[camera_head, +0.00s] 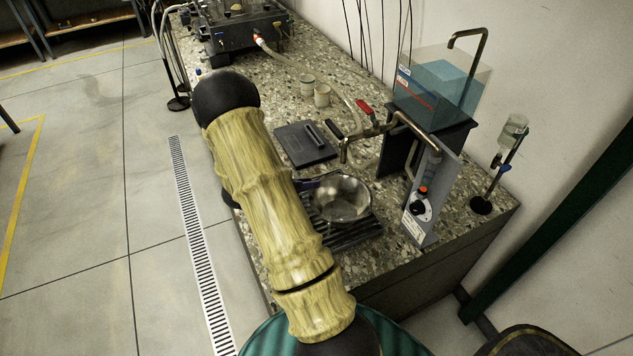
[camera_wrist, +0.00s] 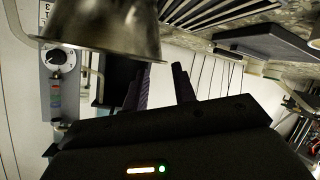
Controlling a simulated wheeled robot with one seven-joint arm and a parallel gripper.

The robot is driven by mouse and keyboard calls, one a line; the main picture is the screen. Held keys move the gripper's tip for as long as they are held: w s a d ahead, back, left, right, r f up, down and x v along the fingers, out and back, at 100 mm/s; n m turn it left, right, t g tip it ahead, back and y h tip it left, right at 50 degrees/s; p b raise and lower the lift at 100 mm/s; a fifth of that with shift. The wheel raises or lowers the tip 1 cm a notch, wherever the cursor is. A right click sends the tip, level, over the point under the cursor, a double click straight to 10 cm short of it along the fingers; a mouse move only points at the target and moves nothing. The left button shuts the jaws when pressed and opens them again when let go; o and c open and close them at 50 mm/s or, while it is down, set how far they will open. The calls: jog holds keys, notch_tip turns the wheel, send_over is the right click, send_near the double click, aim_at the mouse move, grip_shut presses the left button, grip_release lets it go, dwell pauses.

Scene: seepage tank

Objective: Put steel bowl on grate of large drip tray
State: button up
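The shiny steel bowl (camera_head: 342,200) is upright over the black slatted grate of the large drip tray (camera_head: 356,236). It appears to rest on the slats, but its underside is hidden. In the wrist view, the bowl (camera_wrist: 105,28) fills the upper left, and the grate (camera_wrist: 222,14) shows beside it. My gripper (camera_wrist: 163,72) has its two fingers apart, with a clear gap between them. One fingertip passes behind the bowl's rim; contact cannot be told. In the head view, only a purple bit of my gripper (camera_head: 306,184) shows at the bowl's left edge, behind my arm.
A dark flat plate (camera_head: 305,145) lies behind the bowl, with small cups (camera_head: 321,95) beyond. A panel with a knob (camera_head: 421,208), metal pipes and a clear water tank (camera_head: 440,85) stand close on the right. A stand with a bottle (camera_head: 500,165) is farther right.

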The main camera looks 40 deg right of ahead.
jog(key=v, duration=0.7)
jog(key=shift+a+r, duration=0.2)
jog(key=shift+a, duration=0.1)
jog(key=w+a+r+n+t+y, duration=0.4)
jog(key=w+a+t, duration=0.1)
jog(key=w+t, duration=0.3)
jog(key=a+r+n+t+y, duration=0.2)
jog(key=a+r+n+y, duration=0.15)
jog(key=a+y, duration=0.4)
jog(key=s+a+n+g+y, duration=0.1)
jog(key=s+a+n+g, duration=0.1)
jog(key=s, duration=0.7)
jog(key=s+a+r+n+g, duration=0.1)
jog(key=s+a+n+g, duration=0.2)
jog(key=s, duration=0.6)
jog(key=a+n, duration=0.2)
jog(key=a, duration=0.1)
jog(key=shift+s+y, duration=0.35)
